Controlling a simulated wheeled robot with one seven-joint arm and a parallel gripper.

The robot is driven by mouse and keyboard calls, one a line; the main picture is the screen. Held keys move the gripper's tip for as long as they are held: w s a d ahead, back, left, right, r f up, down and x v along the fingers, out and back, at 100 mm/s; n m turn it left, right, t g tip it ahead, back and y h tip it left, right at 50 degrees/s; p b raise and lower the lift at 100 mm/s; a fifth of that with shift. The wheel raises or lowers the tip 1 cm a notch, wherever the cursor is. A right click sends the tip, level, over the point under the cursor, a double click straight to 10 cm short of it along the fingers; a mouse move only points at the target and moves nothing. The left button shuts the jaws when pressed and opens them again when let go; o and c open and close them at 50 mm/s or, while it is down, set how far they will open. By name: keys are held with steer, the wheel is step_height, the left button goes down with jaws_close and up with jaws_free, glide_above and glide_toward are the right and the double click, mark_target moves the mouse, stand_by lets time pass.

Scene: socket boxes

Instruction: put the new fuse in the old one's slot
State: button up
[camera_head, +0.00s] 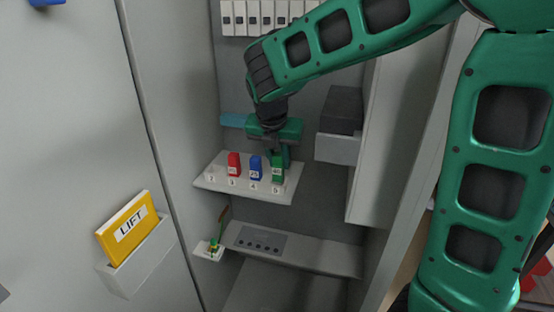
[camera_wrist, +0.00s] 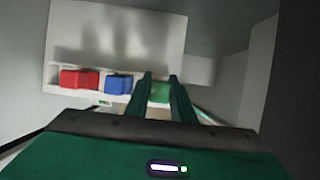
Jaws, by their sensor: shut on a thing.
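A white fuse shelf (camera_head: 230,187) with numbered positions juts from the back of the cabinet. A red fuse (camera_head: 233,164) stands above number 3 and a blue fuse (camera_head: 255,168) above number 4. The leftmost position (camera_head: 211,170) has no fuse. My gripper (camera_head: 278,153) points down at the right end and is shut on a green fuse (camera_head: 277,171), above number 5. I cannot tell whether that fuse is fully seated or slightly raised. The wrist view shows the green fuse (camera_wrist: 160,92) between my two fingers, right of the blue fuse (camera_wrist: 119,85) and red fuse (camera_wrist: 79,80).
A grey box (camera_head: 338,145) stands close right of the shelf. Below are a grey socket panel (camera_head: 258,240) and a small white holder (camera_head: 209,251) with a green and yellow item. A yellow LIFT booklet (camera_head: 128,228) sits in a door pocket. White breakers (camera_head: 265,17) line the top.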

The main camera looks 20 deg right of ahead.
steer(key=shift+f, duration=0.45)
steer(key=shift+f, duration=0.1)
steer(key=shift+f, duration=0.35)
steer(key=o, duration=1.1)
steer(key=shift+c, duration=0.2)
steer(key=v, duration=1)
steer(key=shift+r, duration=0.3)
steer(key=shift+a, duration=0.1)
